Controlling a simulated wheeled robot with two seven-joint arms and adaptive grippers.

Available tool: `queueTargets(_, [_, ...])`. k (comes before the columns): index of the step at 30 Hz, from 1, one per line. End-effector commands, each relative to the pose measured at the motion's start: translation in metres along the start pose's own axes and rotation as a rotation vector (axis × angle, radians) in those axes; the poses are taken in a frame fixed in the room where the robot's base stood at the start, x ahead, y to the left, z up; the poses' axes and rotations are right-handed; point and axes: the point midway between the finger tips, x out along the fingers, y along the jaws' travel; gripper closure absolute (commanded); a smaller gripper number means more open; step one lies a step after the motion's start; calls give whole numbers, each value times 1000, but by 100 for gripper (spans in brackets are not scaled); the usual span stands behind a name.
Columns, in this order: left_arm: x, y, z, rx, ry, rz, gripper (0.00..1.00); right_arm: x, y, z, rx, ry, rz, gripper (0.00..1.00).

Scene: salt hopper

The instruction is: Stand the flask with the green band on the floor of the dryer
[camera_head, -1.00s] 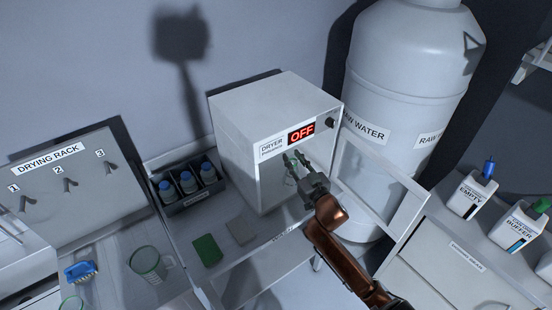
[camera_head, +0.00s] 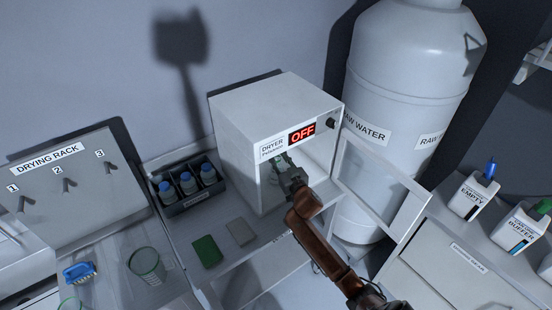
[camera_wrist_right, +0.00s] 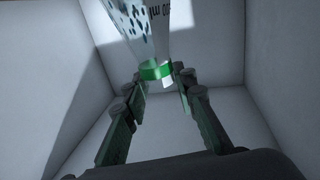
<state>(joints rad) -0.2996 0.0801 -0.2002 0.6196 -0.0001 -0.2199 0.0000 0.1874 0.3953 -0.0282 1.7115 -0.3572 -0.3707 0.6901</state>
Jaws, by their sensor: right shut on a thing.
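The flask with the green band (camera_wrist_right: 155,71) shows in the right wrist view as clear glass with printed marks. My right gripper (camera_wrist_right: 160,82) is shut on it near the band. In the head view my right gripper (camera_head: 285,165) reaches through the open front of the dryer (camera_head: 242,130), and the flask is mostly hidden there by the gripper and shadow. Pale dryer walls surround the gripper in the wrist view. I cannot tell whether the flask touches the dryer floor. My left gripper is not in view.
The dryer door (camera_head: 385,190) stands open to the right, beside the raw water tank (camera_head: 410,80). A bottle crate (camera_head: 190,190), a green pad (camera_head: 207,251) and a grey pad (camera_head: 241,231) are left of the dryer. A beaker (camera_head: 147,264) stands near the drying rack (camera_head: 75,190).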

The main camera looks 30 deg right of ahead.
Motion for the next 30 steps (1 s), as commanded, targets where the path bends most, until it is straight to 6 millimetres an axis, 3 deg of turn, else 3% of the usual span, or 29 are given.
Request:
queueTargets(2, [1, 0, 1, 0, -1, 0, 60, 3, -1, 10, 1, -1, 0, 100])
queueTargets(13, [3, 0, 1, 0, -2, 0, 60, 4, -2, 14, 1, 0, -1, 100])
queueTargets(14, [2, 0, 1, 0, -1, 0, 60, 4, -2, 13, 0, 0, -1, 73])
queueTargets(15, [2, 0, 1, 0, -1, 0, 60, 4, -2, 13, 0, 0, -1, 70])
queueTargets(21, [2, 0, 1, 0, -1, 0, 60, 4, -2, 13, 0, 0, -1, 57])
queueTargets(30, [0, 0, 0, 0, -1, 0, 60, 4, -1, 10, -1, 1, -1, 57])
